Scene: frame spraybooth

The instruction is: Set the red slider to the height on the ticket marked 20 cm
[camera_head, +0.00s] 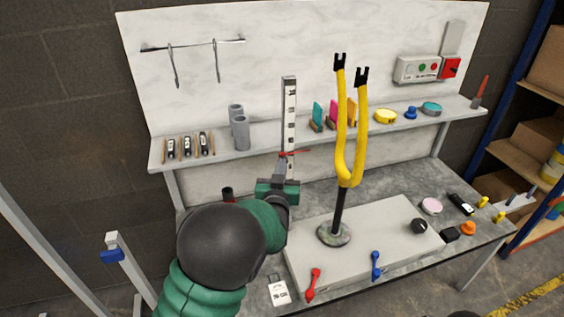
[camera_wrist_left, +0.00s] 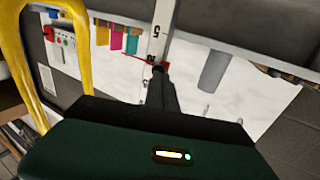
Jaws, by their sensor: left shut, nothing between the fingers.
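The white upright scale (camera_head: 289,105) with black marks stands behind the grey board. The red slider (camera_head: 300,152) is a thin red piece low on it; in the left wrist view it is a red bar (camera_wrist_left: 139,60) across the scale (camera_wrist_left: 159,35), near a figure 5. My left gripper (camera_head: 289,168) is shut and empty. Its fingertips (camera_wrist_left: 158,72) overlap the slider's lower edge in the wrist view; I cannot tell whether they touch. A white ticket (camera_head: 279,293) lies at the table's front edge, its print too small to read.
A yellow fork frame (camera_head: 344,150) stands on a round base right of the scale. Grey cylinders (camera_head: 241,133) stand on the shelf (camera_head: 265,130) to the left. Red (camera_head: 313,283) and blue (camera_head: 376,265) levers sit along the board's front edge.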

